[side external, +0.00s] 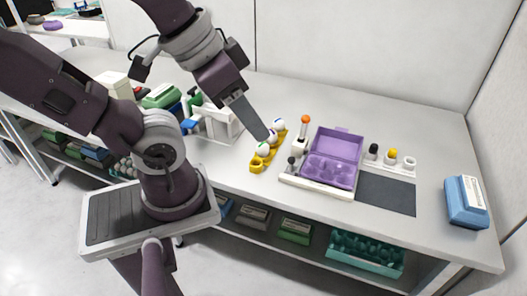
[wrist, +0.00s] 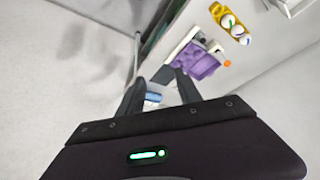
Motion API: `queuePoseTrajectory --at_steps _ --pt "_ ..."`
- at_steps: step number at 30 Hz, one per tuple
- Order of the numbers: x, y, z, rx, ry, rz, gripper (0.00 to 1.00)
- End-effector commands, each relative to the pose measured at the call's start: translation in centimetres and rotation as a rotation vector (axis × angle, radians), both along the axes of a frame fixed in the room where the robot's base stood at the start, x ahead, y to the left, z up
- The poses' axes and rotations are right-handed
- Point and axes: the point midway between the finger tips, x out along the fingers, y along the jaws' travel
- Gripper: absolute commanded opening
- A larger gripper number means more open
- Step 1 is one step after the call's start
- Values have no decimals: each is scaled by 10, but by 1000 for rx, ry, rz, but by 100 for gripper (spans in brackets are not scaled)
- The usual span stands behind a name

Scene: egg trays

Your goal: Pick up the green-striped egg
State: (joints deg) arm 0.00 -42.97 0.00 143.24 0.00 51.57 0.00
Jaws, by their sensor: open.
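A yellow egg holder (side external: 256,167) on the table carries several white eggs with coloured marks. The egg with green marks (side external: 263,149) appears to be the green-striped one; it sits at the holder's near end. In the wrist view, the yellow holder (wrist: 216,9) is at the upper right, and the green-striped egg (wrist: 228,20) sits in it beside an egg with a dark blue-purple mark (wrist: 238,31). My gripper (side external: 265,137) overlaps the eggs in the side view, but its height above them is unclear. In the wrist view my gripper (wrist: 158,88) is open and empty, with the eggs outside its fingers.
An open purple egg carton (side external: 337,145) stands right of the holder on a white base, beside an orange-topped post (side external: 305,120). A white rack (side external: 216,125) stands to the left. Small coloured pieces (side external: 392,154) and a blue box (side external: 466,200) are farther right.

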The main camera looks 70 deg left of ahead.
Motion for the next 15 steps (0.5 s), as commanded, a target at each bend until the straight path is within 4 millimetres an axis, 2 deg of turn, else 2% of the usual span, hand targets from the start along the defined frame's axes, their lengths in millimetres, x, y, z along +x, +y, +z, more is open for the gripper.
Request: queuePoseTrajectory --at_steps 1,3,11,13,15 --pt "0 0 0 0 0 0 54" --pt "0 0 0 0 0 0 65" --pt "0 0 0 -1 1 2 65" --pt "8 3 0 -18 17 46 65" --pt "30 13 -3 -65 59 168 65"
